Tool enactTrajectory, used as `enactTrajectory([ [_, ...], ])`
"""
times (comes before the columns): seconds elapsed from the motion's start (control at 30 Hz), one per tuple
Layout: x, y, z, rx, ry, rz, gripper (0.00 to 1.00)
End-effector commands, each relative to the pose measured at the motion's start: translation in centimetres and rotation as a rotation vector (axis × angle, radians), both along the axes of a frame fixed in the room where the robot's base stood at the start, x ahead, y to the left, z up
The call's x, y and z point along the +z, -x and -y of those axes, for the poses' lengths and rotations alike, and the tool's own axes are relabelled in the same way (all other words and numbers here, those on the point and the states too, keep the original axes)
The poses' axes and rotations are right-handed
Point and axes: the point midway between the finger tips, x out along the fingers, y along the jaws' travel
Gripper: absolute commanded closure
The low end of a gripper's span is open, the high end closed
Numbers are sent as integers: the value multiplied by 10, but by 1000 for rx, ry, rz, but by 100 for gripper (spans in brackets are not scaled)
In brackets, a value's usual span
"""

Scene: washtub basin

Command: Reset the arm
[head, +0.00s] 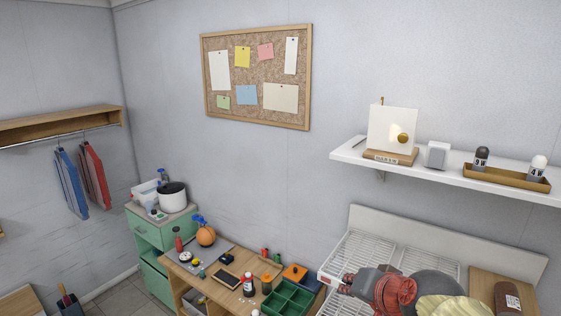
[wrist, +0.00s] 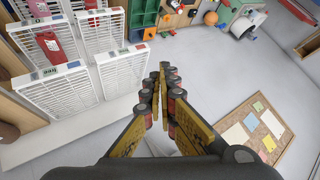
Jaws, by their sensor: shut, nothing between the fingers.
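My gripper (wrist: 163,80) shows in the wrist view, with its dark segmented fingers and yellow pads converging to a shut tip. Nothing shows between the fingertips. The gripper is in the air, and the grey wall and pinned cork board show past it. I cannot make out the gripper in the head view.
A cork board (head: 257,76) hangs on the wall. Below are white wire racks (head: 360,255) and a wooden bench (head: 215,290) crowded with small items. A green cabinet (head: 150,235) stands left.

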Motion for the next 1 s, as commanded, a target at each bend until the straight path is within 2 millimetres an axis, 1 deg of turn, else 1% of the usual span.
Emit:
enactTrajectory([
  [0.03,-34,25,-2,61,57,-55,100],
  [0.07,-48,40,-2,97,91,-90,100],
  [0.1,-69,60,-1,142,135,-137,100],
  [0.13,-83,75,0,174,168,-170,100],
  [0.17,-98,90,3,204,203,-202,100],
  [0.2,-117,110,7,240,246,-245,100],
  [0.3,-159,154,20,307,341,-330,100],
  [0.4,-192,184,32,336,410,-376,100],
  [0.5,-214,197,39,336,452,-364,100],
  [0.6,-226,201,40,331,460,-336,100],
  [0.8,-235,201,39,326,462,-308,100],
  [1.0,-235,201,38,326,462,-308,100],
])
